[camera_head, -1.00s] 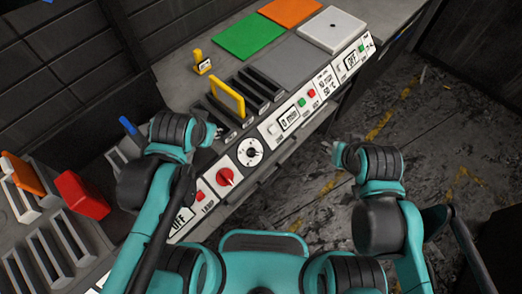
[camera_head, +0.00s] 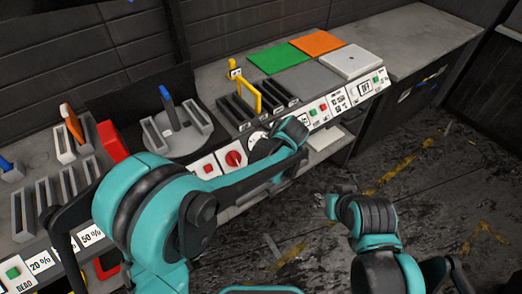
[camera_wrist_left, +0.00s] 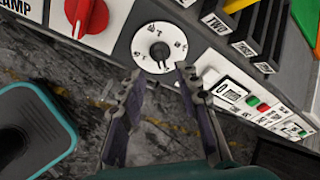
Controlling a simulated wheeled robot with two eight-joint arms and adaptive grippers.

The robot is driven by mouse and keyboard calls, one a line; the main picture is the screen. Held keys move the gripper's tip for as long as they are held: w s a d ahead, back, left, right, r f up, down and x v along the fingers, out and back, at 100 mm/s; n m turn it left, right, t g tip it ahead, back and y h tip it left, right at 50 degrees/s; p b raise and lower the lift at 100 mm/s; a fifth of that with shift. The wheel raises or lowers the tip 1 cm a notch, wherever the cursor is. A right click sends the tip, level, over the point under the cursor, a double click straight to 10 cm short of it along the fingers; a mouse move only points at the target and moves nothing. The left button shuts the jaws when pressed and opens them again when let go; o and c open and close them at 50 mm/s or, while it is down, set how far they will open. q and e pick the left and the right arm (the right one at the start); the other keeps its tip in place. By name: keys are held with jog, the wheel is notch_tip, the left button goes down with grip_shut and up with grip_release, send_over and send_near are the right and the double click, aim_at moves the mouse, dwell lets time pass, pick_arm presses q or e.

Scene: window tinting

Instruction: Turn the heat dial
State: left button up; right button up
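The heat dial (camera_wrist_left: 159,48) is a round white disc with markings and a black centre knob on the slanted front panel. In the head view, the white dial (camera_head: 257,137) is partly hidden behind my left forearm. My left gripper (camera_wrist_left: 160,76) is open and empty in the left wrist view, its two fingertips just short of the dial, one on each side of the knob. In the head view my left gripper's fingers are hidden by the arm. My right gripper (camera_head: 321,201) hangs over the floor, away from the panel; its opening is too small to make out.
A red knob (camera_wrist_left: 88,14) sits left of the dial, and a display with small red and green buttons (camera_wrist_left: 253,101) is to its right. A yellow-handled piece (camera_head: 245,91) stands in the black slots above the panel. Coloured squares (camera_head: 279,58) lie on the counter.

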pick_arm(q)
jog(key=b+x, duration=0.2)
jog(key=x, duration=0.4)
jog(key=shift+w+a+f, duration=0.1)
jog(key=shift+w+f, duration=0.1)
jog(key=shift+f, duration=0.05)
jog(key=shift+c, duration=0.3)
grip_shut()
